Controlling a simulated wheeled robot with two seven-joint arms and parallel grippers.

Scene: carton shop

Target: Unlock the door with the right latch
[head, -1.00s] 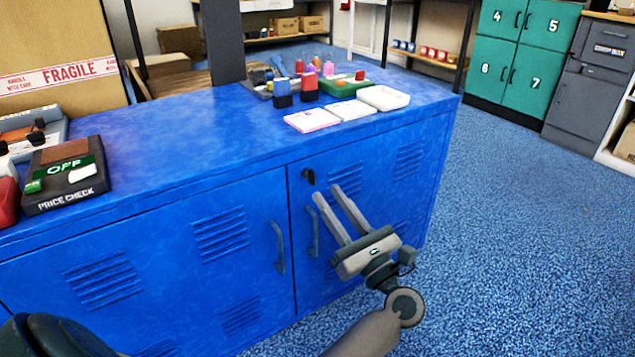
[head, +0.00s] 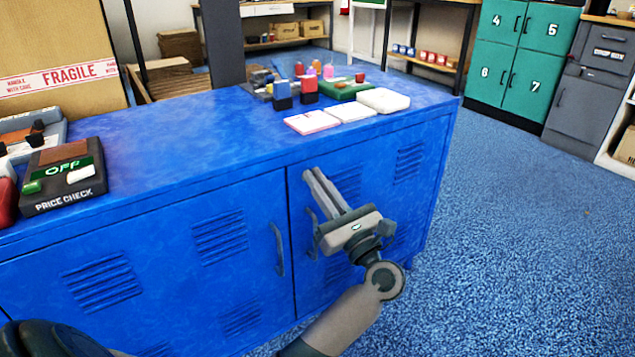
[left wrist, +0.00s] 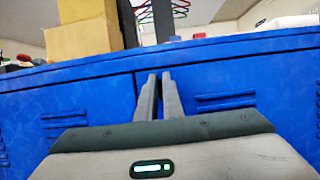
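The blue cabinet (head: 150,215) has two louvred doors. The right door (head: 350,262) is closed flush with the left door (head: 175,262). The dark latch near the right door's upper left corner is hidden behind my left gripper's fingertips. My left gripper (head: 311,175) reaches up to that spot, its fingers drawn close together with a narrow gap. It appears shut on the latch, though the contact itself is hidden. The left wrist view shows the fingers (left wrist: 159,82) close together against the door front, right of the door seam. My right gripper is not in view.
Door handles flank the seam: the left handle (head: 278,248) is clear, the right one (head: 312,235) is close behind my gripper. On top stand a price-check box (head: 65,185), a white tray (head: 384,101) and small items. Blue floor (head: 510,240) is open to the right.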

